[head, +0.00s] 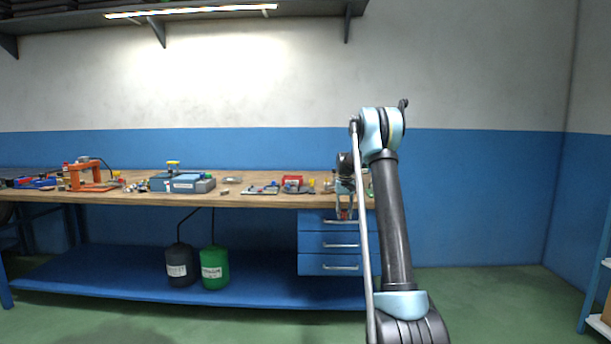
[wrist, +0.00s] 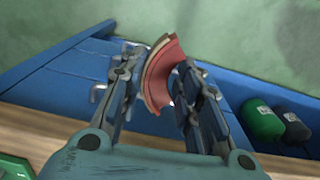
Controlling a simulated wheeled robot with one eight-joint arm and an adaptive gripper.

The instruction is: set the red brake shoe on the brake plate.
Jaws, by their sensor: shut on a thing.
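The red brake shoe (wrist: 166,72) is a curved red piece with a tan lining. In the wrist view it sits between the two fingers of my gripper (wrist: 157,88), which is shut on it. In the head view my gripper (head: 345,208) points down at the workbench's front edge, in front of the drawers. A bit of red shows at its tips there. I cannot pick out the brake plate for sure; small parts on the bench's right part are too small to tell, and my arm hides some of that area.
The wooden workbench (head: 240,199) carries an orange press (head: 85,174), a blue-grey box (head: 182,183), a grey tray (head: 262,190) and a red bin (head: 293,181). Blue drawers (head: 330,245) hang below. A black canister (head: 180,267) and a green canister (head: 215,268) stand on the low shelf.

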